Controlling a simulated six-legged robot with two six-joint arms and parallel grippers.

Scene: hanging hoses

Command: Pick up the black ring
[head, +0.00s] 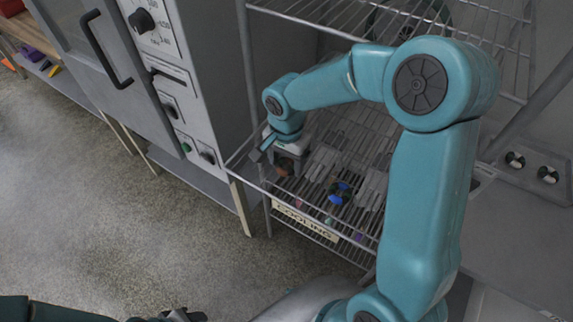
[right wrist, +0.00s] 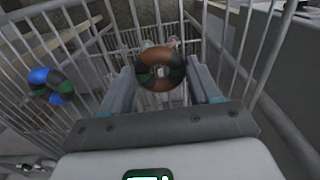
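A ring with brown and black or dark-green segments (right wrist: 160,70) sits between the fingers of my right gripper (right wrist: 161,72) in the right wrist view. The fingers are apart and the ring fills the gap; I cannot tell whether they press on it. In the head view my right gripper (head: 279,152) points down over the left part of the wire shelf, with the brown ring (head: 284,167) just below it. A second ring, blue, green and black (right wrist: 51,85), lies apart to the left; it also shows in the head view (head: 340,192). No fully black ring shows. My left gripper (head: 180,315) is partly cut off at the bottom edge.
The wire shelf (head: 372,148) carries a sign reading COOLING (head: 305,222). An upper wire shelf (head: 480,25) is above it. A grey oven-like cabinet (head: 165,80) stands close on the left. Wire bars border the right gripper. The floor (head: 110,220) at left is clear.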

